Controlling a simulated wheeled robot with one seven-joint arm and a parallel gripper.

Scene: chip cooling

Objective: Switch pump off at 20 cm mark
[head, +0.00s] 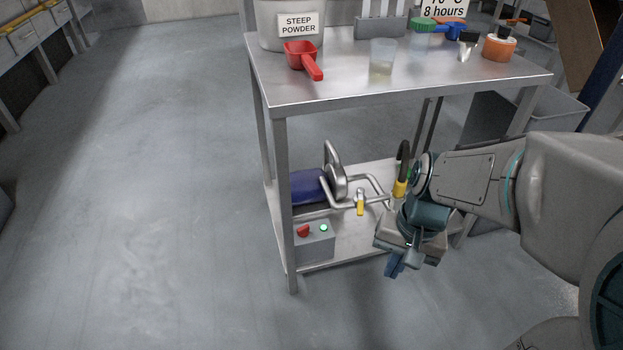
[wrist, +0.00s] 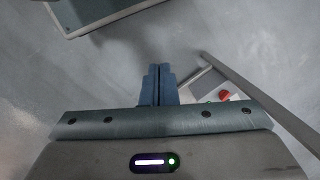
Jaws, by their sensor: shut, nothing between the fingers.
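A blue pump (head: 309,187) with metal pipes sits on the lower shelf of a steel table. In front of it is a grey switch box (head: 317,246) with a red knob (head: 303,230) and a lit green lamp (head: 323,228). The red knob also shows small in the wrist view (wrist: 225,96), partly behind my gripper body. My gripper (head: 393,270) is shut and empty, pointing down in front of the shelf, to the right of the switch box and apart from it. Its blue fingers (wrist: 155,72) are together in the wrist view. No 20 cm mark can be made out.
The steel table (head: 350,98) carries a red scoop (head: 303,58), a clear beaker (head: 382,57) and an orange-banded container (head: 499,44). A table leg (head: 284,200) stands just left of the switch box. A yellow-handled valve (head: 360,203) is on the piping. The floor at left is clear.

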